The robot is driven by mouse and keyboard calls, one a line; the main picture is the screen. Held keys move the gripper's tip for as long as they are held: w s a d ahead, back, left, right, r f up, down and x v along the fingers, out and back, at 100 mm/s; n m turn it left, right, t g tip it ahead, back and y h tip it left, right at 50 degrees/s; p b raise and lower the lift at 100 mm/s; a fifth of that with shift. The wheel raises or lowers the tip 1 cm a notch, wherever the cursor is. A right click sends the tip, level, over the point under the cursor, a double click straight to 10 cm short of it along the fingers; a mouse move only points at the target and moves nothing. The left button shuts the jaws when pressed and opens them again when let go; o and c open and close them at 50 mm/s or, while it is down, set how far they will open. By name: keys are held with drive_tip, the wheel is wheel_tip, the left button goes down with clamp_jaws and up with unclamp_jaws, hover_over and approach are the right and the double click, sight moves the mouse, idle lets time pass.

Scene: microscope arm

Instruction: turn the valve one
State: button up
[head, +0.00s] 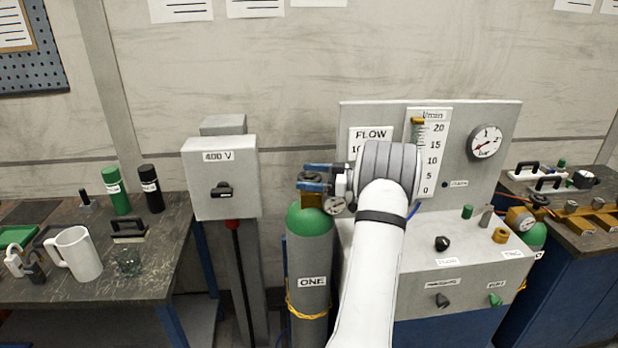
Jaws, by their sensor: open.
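The cylinder labelled ONE (308,255) is grey with a green shoulder and stands upright left of the console. Its dark valve (312,198) sits on top, with a small round gauge (336,205) beside it. My gripper (312,177) reaches in from the right at the height of the valve. Its blue-tipped fingers are open, one above the other in the picture, and overlap the valve in this view. I cannot tell whether they touch it. My white arm covers part of the console behind.
A 400 V switch box (218,180) on a post stands close to the left of the cylinder. The grey console (470,240) with knobs stands on the right. A left bench (150,270) holds a white mug (76,254) and bottles. A second green-topped cylinder (535,236) shows at the right.

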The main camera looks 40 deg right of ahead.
drive_tip(key=b+v, duration=0.1)
drive_tip(key=v, duration=0.6)
drive_tip(key=shift+w+f+b, duration=0.1)
drive_tip(key=shift+b, duration=0.25)
drive_tip(key=shift+s+d, duration=0.3)
drive_tip(key=shift+s, duration=0.05)
